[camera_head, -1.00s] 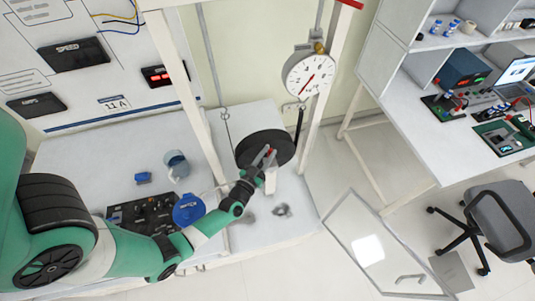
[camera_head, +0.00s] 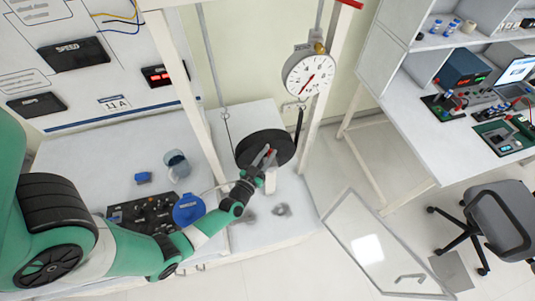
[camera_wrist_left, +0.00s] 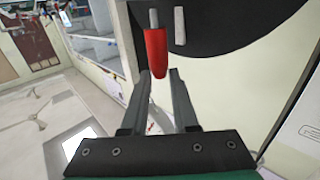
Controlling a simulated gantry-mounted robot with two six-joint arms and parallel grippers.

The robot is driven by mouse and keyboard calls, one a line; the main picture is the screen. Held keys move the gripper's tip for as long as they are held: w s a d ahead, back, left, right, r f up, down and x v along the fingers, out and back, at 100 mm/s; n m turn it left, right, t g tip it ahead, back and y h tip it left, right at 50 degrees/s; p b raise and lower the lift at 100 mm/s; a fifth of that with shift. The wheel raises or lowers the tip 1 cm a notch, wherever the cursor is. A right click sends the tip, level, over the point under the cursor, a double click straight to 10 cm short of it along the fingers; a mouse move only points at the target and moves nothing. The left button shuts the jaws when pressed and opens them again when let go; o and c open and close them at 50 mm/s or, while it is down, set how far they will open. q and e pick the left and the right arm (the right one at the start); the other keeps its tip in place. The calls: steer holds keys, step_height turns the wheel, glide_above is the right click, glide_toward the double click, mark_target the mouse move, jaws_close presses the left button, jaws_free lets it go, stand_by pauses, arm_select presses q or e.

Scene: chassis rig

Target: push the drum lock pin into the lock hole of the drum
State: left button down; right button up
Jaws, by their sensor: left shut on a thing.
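The black drum (camera_head: 252,144) hangs in the rig frame, and its face fills the top of the left wrist view (camera_wrist_left: 225,22). The drum lock pin has a red handle (camera_wrist_left: 156,52) and a grey metal end that points to the drum face. The pin shows as a small red spot in the head view (camera_head: 272,151). My left gripper (camera_head: 266,158) is at the drum's front, its fingers (camera_wrist_left: 159,76) on both sides of the red handle's lower end, shut on it. The lock hole cannot be made out, and I cannot tell how deep the metal end sits.
A grey bar (camera_wrist_left: 180,26) stands out from the drum face close beside the pin. The round dial gauge (camera_head: 309,75) hangs at upper right between white frame posts (camera_head: 185,85). A blue round part (camera_head: 188,209) and a dark control panel (camera_head: 150,212) lie near my left forearm.

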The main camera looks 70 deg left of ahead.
arm_select(q)
steer(key=shift+f+b, duration=1.1)
steer(key=shift+f, duration=0.25)
steer(key=c, duration=0.6)
jaws_free()
steer(key=p+v, duration=0.2)
steer(key=v, duration=0.9)
steer(key=shift+s+d, duration=0.25)
steer(key=shift+w+d, duration=0.1)
